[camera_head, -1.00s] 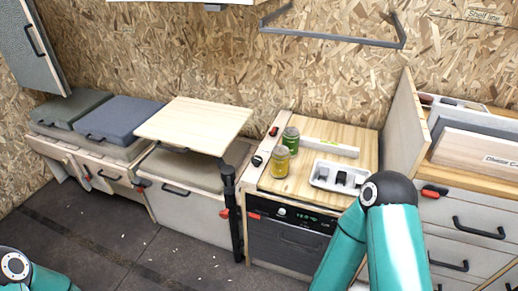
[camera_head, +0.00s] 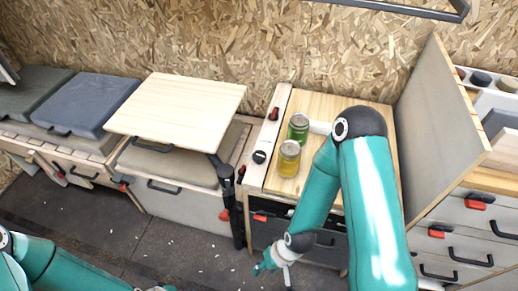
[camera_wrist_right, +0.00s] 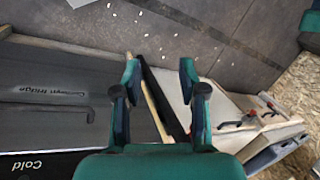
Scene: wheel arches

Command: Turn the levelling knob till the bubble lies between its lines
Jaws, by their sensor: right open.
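A round black knob (camera_head: 259,157) sits on a pale strip at the left edge of the wooden counter (camera_head: 315,104), in the head view. A small red-and-black part (camera_head: 274,113) sits further back on that strip. I cannot tell which part is the levelling knob. A white bar (camera_head: 320,127) on the counter is mostly hidden by my right arm. I make out no bubble or lines. My right gripper (camera_head: 267,266) is open and empty, low before the dark fridge front, apart from the counter-top parts. Its spread fingers show in the right wrist view (camera_wrist_right: 160,76). My left gripper is out of view.
A green jar (camera_head: 298,127) and a yellow jar (camera_head: 289,158) stand on the counter. A pale tabletop (camera_head: 178,107) on a black post (camera_head: 232,205) is left of it. An upright panel (camera_head: 440,125) closes the right side. The dark floor (camera_head: 185,245) is mostly open.

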